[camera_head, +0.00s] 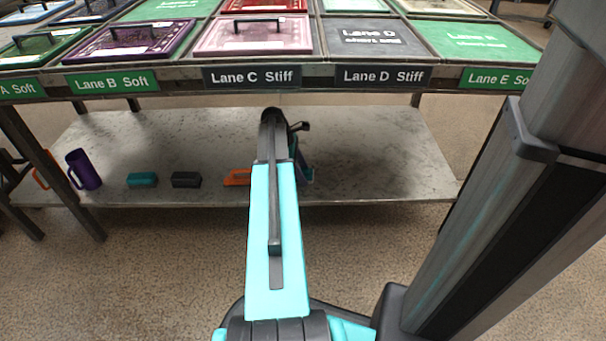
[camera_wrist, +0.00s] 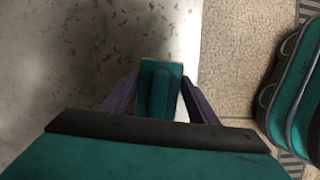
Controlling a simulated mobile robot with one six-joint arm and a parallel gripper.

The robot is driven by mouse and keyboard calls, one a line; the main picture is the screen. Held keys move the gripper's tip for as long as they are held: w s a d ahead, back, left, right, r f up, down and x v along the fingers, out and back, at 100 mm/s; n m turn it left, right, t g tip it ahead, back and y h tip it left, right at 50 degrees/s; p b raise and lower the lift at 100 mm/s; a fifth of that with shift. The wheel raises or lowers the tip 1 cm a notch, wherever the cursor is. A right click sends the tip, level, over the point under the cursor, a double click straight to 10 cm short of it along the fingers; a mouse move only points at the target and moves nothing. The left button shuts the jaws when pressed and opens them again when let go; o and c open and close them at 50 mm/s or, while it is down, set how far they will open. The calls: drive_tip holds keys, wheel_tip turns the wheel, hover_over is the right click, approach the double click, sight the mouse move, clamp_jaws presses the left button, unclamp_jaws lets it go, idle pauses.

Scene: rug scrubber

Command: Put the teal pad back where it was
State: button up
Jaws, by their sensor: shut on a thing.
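In the wrist view, a teal pad (camera_wrist: 158,92) sits between the two purplish fingers of my gripper (camera_wrist: 160,80). The gripper is shut on it. The pad is over the front edge of the grey shelf, and how high it is above the shelf cannot be told. In the head view, my arm hides most of the gripper and the held pad. A second teal block (camera_head: 142,180) lies on the lower shelf (camera_head: 215,135), left of a dark grey block (camera_head: 186,180). An orange block (camera_head: 237,178) lies beside my arm, partly hidden by it.
Above, a bench holds framed rugs and signs such as Lane C Stiff (camera_head: 252,77). The shelf's right part is clear. Speckled floor (camera_head: 170,270) lies in front.

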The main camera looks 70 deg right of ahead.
drive_tip(key=shift+w+d+f+b, duration=0.15)
drive_tip(key=shift+w+d+b, duration=0.15)
drive_tip(key=shift+d, duration=0.35)
drive_tip(key=shift+d+f, duration=0.15)
drive_tip(key=shift+f, duration=0.25)
drive_tip(key=shift+f+b, duration=0.4)
drive_tip(key=shift+f, duration=0.7)
drive_tip(key=o, duration=1.6)
drive_tip(key=shift+f+b, duration=0.3)
drive_tip(key=shift+b, duration=0.65)
